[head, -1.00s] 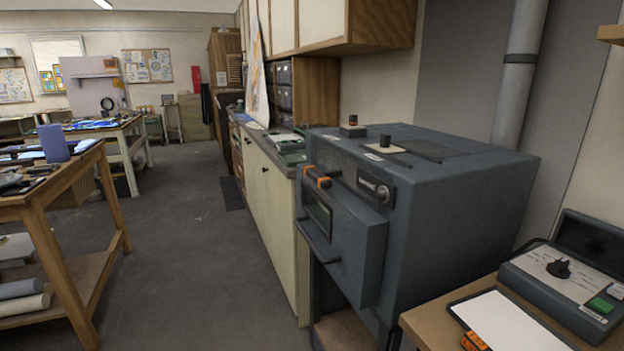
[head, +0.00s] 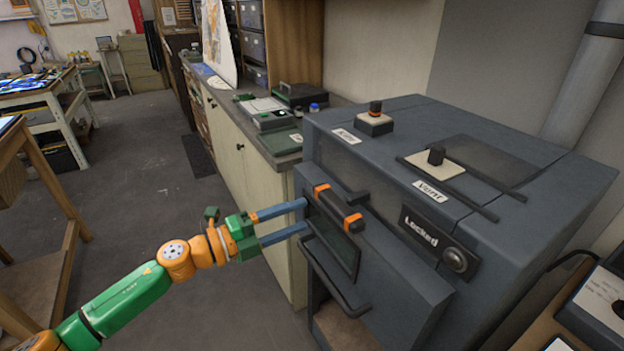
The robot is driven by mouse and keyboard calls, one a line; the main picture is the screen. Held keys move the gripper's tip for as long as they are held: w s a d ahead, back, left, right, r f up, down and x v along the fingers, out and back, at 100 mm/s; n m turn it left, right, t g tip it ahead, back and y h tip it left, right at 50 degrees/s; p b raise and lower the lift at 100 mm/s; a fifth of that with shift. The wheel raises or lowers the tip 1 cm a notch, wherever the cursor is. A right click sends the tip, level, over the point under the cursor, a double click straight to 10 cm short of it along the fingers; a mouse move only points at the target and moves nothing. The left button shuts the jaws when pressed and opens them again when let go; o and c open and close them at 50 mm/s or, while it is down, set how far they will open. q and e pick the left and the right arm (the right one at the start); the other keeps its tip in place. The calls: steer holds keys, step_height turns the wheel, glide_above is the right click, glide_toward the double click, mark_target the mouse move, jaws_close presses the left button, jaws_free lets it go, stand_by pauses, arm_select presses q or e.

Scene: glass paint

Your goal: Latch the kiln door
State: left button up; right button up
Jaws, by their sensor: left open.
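The grey kiln (head: 560,225) fills the right of the head view. Its door (head: 395,285), with a dark window (head: 333,238), is on the front; I cannot tell whether it sits fully shut. A dark latch handle (head: 338,209) with orange bands lies along the top of the door. A dark bar handle (head: 335,276) runs below the window. A sign on the kiln reads "Locked" (head: 421,231), beside a round knob (head: 454,259). My left gripper (head: 305,215) is open and empty, its blue fingertips close to the door's left edge; contact is unclear. My right gripper is out of view.
A "Vent" slider (head: 436,157) and another knob (head: 375,118) are on the kiln's top. A cabinet counter (head: 250,150) with several items runs behind it.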

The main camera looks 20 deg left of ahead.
mark_target(330, 207)
arm_select(q)
steer(key=d, duration=0.1)
steer(key=w+d+r+p, duration=0.1)
steer(key=d, duration=0.1)
steer(key=d+p, duration=0.1)
steer(key=shift+w+d+r, duration=0.15)
steer(key=shift+w+r, duration=0.25)
steer(key=shift+w+d+f+p, duration=0.2)
steer(key=shift+w+d, duration=0.25)
steer(key=shift+w, duration=0.15)
steer(key=shift+w+d+f+p, duration=0.2)
steer(key=shift+w+d, duration=0.2)
steer(key=shift+w, duration=0.15)
steer(key=shift+w+a+f, duration=0.2)
steer(key=shift+a, duration=0.05)
steer(key=shift+s+d+r, duration=0.1)
steer(key=shift+s, duration=0.1)
steer(key=c, duration=0.4)
jaws_close()
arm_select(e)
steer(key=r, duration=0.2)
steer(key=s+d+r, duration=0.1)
arm_select(q)
steer(key=shift+r, duration=0.15)
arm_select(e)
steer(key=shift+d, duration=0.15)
